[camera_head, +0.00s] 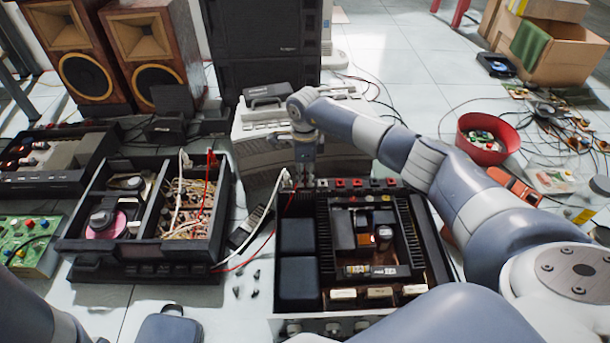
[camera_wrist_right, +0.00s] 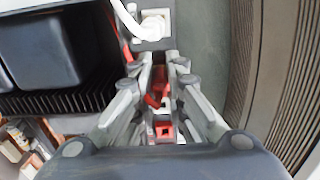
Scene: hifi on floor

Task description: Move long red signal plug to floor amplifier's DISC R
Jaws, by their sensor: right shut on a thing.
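The open floor amplifier (camera_head: 318,240) lies in front of me, with a row of red, white and dark sockets (camera_head: 357,183) along its far rear edge. My right gripper (camera_head: 306,178) points down at the left part of that row. In the right wrist view, its fingers (camera_wrist_right: 158,88) are shut on a red plug (camera_wrist_right: 156,99), partly hidden between them. A red socket (camera_wrist_right: 164,130) with a square opening shows just below the plug. I cannot tell whether the plug is seated. A white plug (camera_wrist_right: 153,25) with a white cable sits above. My left gripper is out of view.
A second opened unit (camera_head: 150,250) with red and white cables stands left of the amplifier. Ribbed grey equipment (camera_head: 258,158) stands close behind it. Small dark parts (camera_head: 255,275) lie on the floor between the units. A red bowl (camera_head: 485,150) is at the right.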

